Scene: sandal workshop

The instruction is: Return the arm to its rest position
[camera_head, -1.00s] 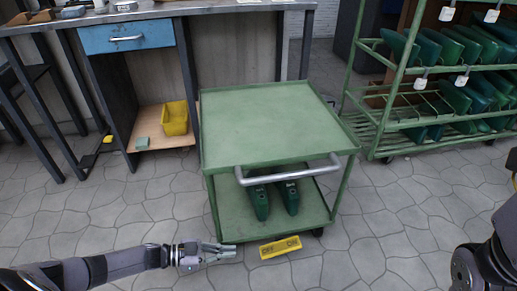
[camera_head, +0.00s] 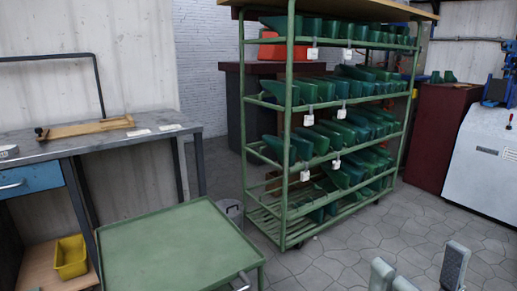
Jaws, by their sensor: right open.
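My right gripper (camera_head: 420,264) pokes up at the bottom right edge of the head view. Its grey fingertips stand apart with nothing between them, and floor tiles show behind. The rest of my right arm is below the frame and hidden. My left arm and gripper are not in view.
A green cart (camera_head: 172,243) with an empty top stands at the lower left. A green rack (camera_head: 290,130) full of green lasts stands in the middle. A workbench (camera_head: 115,138) is on the left, a white machine (camera_head: 480,165) on the right. Tiled floor (camera_head: 345,250) is clear between.

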